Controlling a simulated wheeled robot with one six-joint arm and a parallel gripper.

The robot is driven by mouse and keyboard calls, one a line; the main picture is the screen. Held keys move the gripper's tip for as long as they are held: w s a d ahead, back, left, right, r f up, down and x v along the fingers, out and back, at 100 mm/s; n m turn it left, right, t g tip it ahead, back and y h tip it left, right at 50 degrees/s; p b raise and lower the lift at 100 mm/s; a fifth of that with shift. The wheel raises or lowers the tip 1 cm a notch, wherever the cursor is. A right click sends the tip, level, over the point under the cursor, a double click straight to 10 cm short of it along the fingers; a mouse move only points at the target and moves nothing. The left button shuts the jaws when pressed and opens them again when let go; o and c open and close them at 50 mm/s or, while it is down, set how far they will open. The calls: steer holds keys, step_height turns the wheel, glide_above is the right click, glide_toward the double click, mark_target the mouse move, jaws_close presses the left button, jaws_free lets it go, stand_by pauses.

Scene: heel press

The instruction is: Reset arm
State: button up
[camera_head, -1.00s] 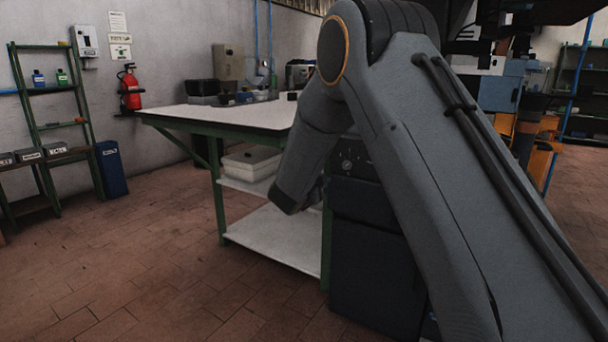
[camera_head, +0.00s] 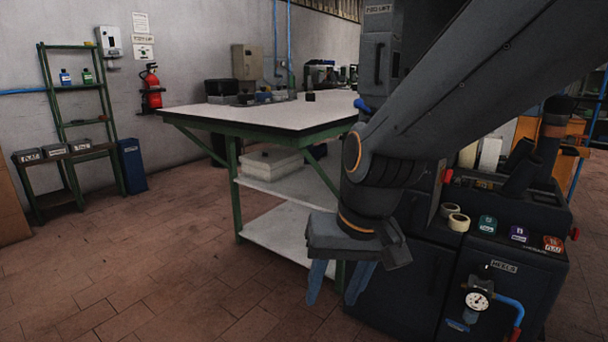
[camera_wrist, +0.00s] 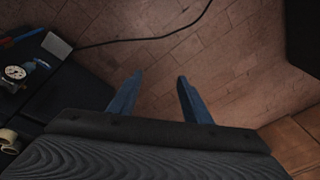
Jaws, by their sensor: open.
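My gripper (camera_head: 336,284) hangs down from my arm in the head view, in front of the green-framed workbench and left of the dark press machine (camera_head: 400,290). Its two blue fingers are apart with nothing between them. In the wrist view my gripper (camera_wrist: 152,88) points toward the brick-tiled floor, and its fingers are spread and empty. The pressure gauge (camera_wrist: 15,72) of the machine shows at the left of the wrist view.
A workbench (camera_head: 235,118) with boxes and tools stands behind my gripper. The machine top carries tape rolls (camera_head: 458,222) and coloured labelled items (camera_head: 519,233). A shelf rack (camera_head: 62,130) and fire extinguisher (camera_head: 151,88) are at the left wall. The floor (camera_head: 130,270) at left is clear.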

steer(key=s+d+n+g+h, duration=0.15)
steer(key=s+d, duration=0.25)
steer(key=s, duration=0.4)
steer(key=d+r+m+p, duration=0.3)
steer(key=d+r+p, duration=0.7)
steer(key=p, duration=1.1)
steer(key=shift+s+d+r, duration=0.2)
steer(key=shift+s+r, duration=0.15)
steer(key=shift+r, duration=0.35)
steer(key=shift+g+h, duration=0.25)
